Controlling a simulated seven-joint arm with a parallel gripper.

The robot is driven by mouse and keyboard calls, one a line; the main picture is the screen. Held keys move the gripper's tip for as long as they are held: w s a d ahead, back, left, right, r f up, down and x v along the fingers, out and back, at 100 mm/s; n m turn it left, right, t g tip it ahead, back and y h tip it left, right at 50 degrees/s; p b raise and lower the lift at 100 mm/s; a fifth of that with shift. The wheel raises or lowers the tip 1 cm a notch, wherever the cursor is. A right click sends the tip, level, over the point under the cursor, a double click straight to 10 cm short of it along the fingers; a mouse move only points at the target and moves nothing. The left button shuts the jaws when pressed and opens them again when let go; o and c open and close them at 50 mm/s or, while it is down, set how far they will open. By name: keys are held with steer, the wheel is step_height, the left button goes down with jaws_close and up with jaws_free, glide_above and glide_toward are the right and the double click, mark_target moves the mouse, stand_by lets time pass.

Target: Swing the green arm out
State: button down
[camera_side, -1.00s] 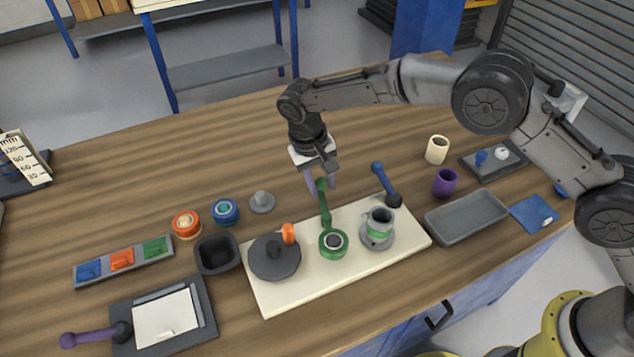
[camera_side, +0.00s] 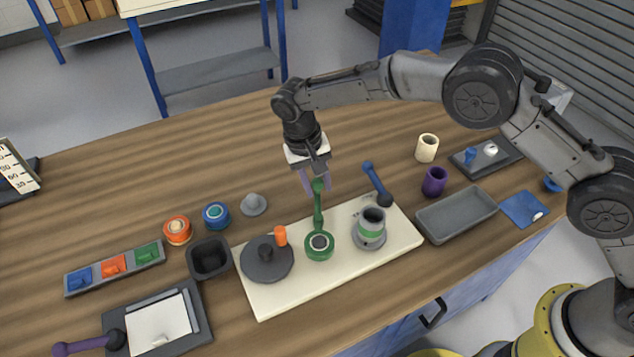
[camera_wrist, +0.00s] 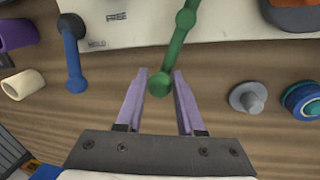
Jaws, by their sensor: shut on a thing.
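The green arm (camera_side: 318,210) is a thin lever with a round knob at its far end. It runs from a green ring hub (camera_side: 319,246) on the cream board (camera_side: 290,290) toward the back of the table, overhanging the board's back edge. My gripper (camera_side: 317,184) comes down from above with its purple fingers at the knob. In the wrist view the knob of the green arm (camera_wrist: 160,84) sits between the two fingertips (camera_wrist: 160,76), and my gripper is shut on it. The knob's contact sides are partly hidden.
On the board, a grey disc (camera_side: 266,262) with an orange knob (camera_side: 280,236) stands left of the hub. A grey cylinder with a green band (camera_side: 369,232) and a blue lever (camera_side: 376,183) stand right. A grey button-like piece (camera_side: 253,205) lies behind. Bare table lies behind the gripper.

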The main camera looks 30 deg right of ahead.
steer(key=shift+d, duration=0.25)
steer(key=c, duration=0.5)
jaws_free()
steer(key=shift+a, duration=0.15)
steer(key=shift+c, duration=0.2)
steer(key=shift+r, duration=0.1)
step_height(320, 180, up, 13)
steer(key=a, duration=0.2)
steer(key=shift+w+a+r, duration=0.2)
steer(key=shift+w+a, duration=0.05)
steer(key=shift+a, duration=0.05)
